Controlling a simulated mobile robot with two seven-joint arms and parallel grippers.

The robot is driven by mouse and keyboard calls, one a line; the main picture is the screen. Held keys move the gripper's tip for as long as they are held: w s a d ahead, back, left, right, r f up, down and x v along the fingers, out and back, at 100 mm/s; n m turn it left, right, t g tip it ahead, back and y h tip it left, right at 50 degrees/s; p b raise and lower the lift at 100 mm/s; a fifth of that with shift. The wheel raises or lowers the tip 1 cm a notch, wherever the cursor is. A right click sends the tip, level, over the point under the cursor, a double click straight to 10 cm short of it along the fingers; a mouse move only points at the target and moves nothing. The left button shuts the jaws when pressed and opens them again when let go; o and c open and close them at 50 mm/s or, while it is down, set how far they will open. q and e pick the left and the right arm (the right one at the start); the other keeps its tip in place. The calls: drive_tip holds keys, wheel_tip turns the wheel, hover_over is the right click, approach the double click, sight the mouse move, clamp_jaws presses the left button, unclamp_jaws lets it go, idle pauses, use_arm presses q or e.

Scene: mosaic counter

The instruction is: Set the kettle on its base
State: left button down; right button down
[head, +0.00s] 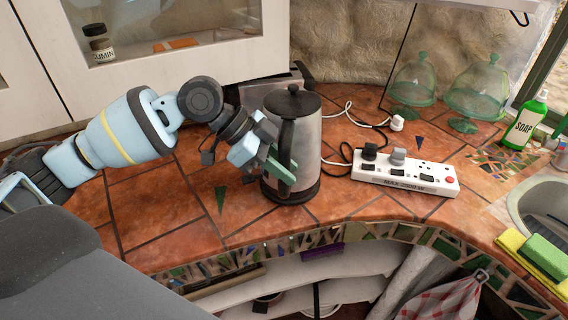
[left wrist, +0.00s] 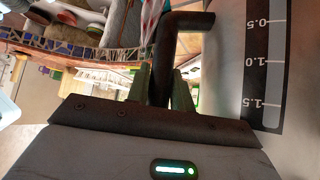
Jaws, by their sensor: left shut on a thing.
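The kettle (head: 307,145) is a steel jug with a black lid and a black handle, upright on the tiled counter. A dark round base (head: 291,194) shows at its foot; I cannot tell whether there is a small gap between the two. My left gripper (head: 284,170) is at the kettle's near side, shut on the black handle. In the left wrist view the handle (left wrist: 164,62) stands between the green fingers of my left gripper (left wrist: 162,88), beside the kettle wall (left wrist: 226,70) with its level scale. My right gripper is not in view.
A white power strip (head: 405,175) with plugs and cords lies right of the kettle. Green glass domes (head: 415,80), a soap bottle (head: 526,122) and a sink (head: 545,205) are further right. A toaster-like metal box (head: 262,88) stands behind. The counter's front edge is close.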

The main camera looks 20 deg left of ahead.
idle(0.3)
